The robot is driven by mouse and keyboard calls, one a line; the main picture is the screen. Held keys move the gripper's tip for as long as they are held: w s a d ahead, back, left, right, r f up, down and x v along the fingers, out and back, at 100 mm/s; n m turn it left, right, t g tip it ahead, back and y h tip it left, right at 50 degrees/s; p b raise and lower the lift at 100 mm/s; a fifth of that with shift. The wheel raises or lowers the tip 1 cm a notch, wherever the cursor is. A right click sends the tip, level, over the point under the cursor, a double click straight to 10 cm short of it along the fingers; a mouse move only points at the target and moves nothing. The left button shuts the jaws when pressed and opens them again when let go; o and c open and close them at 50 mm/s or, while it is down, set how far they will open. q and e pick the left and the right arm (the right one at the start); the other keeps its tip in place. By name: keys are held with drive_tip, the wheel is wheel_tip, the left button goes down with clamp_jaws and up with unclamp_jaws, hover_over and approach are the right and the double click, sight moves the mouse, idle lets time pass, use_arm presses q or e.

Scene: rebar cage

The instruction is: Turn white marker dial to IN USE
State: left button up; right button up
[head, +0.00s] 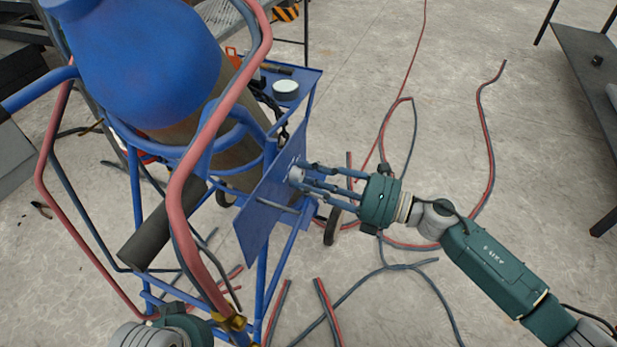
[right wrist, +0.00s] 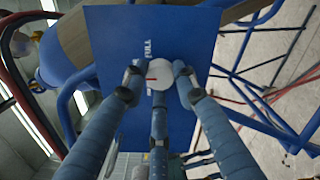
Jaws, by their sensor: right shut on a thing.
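The white marker dial (head: 297,172) sits on a blue plate (head: 262,222) on the cart with the gas cylinder. In the right wrist view the round dial (right wrist: 162,75) shows a red mark pointing left. White lettering that looks like FULL stands on the plate (right wrist: 190,30) above the mark; other lettering is mostly hidden by fingers. My right gripper (head: 303,178) has its fingers closed around the dial's rim; they also show in the right wrist view (right wrist: 160,85). At the bottom left, part of my left gripper (head: 165,328) shows; its fingers cannot be made out.
The blue cylinder (head: 150,60) stands tilted in the picture behind the plate. Red and dark hoses (head: 205,140) loop in front of it. A blue tray (head: 297,80) holds a round tin. More hoses lie on the floor. A dark table (head: 585,80) stands at the right.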

drive_tip(key=o, duration=1.1)
drive_tip(key=shift+o, duration=0.2)
drive_tip(key=v, duration=1.2)
drive_tip(key=shift+f, duration=0.1)
